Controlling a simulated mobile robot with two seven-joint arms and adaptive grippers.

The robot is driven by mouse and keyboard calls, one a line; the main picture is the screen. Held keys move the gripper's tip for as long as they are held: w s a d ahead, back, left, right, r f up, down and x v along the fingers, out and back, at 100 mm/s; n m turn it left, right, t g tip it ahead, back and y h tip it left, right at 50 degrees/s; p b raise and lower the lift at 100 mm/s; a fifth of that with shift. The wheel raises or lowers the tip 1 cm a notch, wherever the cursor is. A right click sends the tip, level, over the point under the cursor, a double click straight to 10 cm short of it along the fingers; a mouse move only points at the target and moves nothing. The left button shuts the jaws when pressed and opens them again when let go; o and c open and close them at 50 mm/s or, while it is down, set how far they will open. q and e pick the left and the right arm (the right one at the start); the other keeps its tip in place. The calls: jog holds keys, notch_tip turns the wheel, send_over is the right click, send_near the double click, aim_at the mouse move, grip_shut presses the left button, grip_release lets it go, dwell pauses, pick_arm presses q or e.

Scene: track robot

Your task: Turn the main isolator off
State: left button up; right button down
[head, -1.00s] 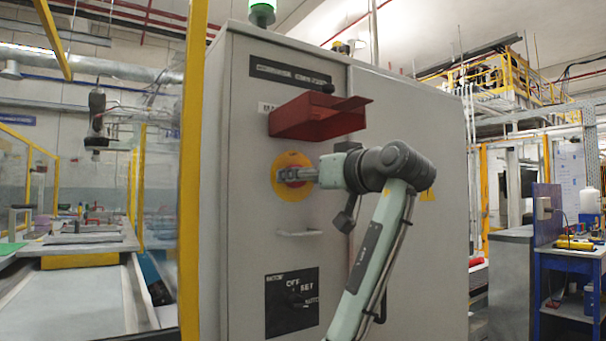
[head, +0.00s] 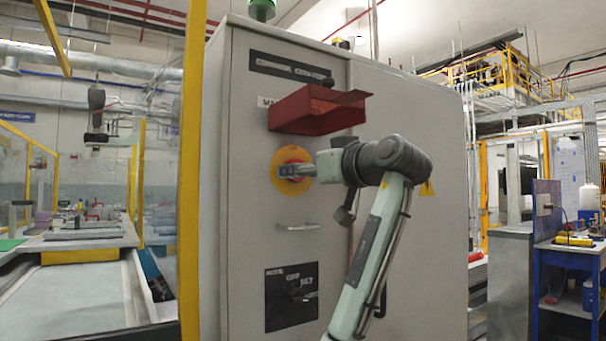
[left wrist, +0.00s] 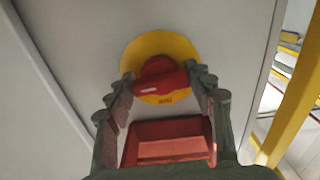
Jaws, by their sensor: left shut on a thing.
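The main isolator is a red rotary handle (left wrist: 160,82) on a round yellow plate (head: 280,158), on the front of a grey cabinet (head: 243,205). The yellow plate also shows in the left wrist view (left wrist: 160,44). My left gripper (head: 290,172) reaches the handle from the right in the head view. In the left wrist view its fingers (left wrist: 161,76) are on both sides of the handle and shut on it. The handle lies nearly crosswise between them there, with a pale mark towards its left end. In the head view the fingers hide most of the handle. My right gripper is not in view.
A red hood (head: 315,112) juts out just above the isolator. A small pale bar handle (head: 299,227) and a black switch panel (head: 291,297) are below it. A yellow post (head: 193,180) with clear panelling stands close to the cabinet's left side.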

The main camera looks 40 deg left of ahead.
pick_arm(q)
jog(key=n+b, duration=0.3)
jog(key=n, duration=0.3)
jog(key=shift+w+n, duration=0.1)
jog(key=shift+n, duration=0.2)
jog(key=n, duration=0.4)
jog(key=shift+n+b, duration=0.3)
jog(key=shift+b, duration=0.1)
jog(key=n, duration=0.2)
jog(key=shift+r+n, duration=0.1)
jog(key=shift+n, duration=1.9)
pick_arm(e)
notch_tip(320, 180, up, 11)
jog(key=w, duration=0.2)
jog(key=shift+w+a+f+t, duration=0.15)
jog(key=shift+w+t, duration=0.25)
pick_arm(q)
jog(key=o, duration=0.8)
jog(key=shift+o, duration=0.2)
